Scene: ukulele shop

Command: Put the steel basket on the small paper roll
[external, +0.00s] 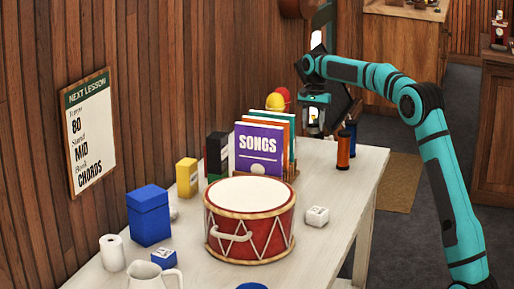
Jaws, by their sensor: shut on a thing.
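My gripper (315,115) is at the far end of the table, above the tabletop and behind the song books. It is shut on a small grey metallic thing (314,129), which looks like the steel basket; it is small and partly hidden by the fingers. The small paper roll (112,252), white and upright, stands at the near left of the table, far from my gripper. Its top is bare.
A red drum (249,232) stands mid-table. The right table edge is mostly clear.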

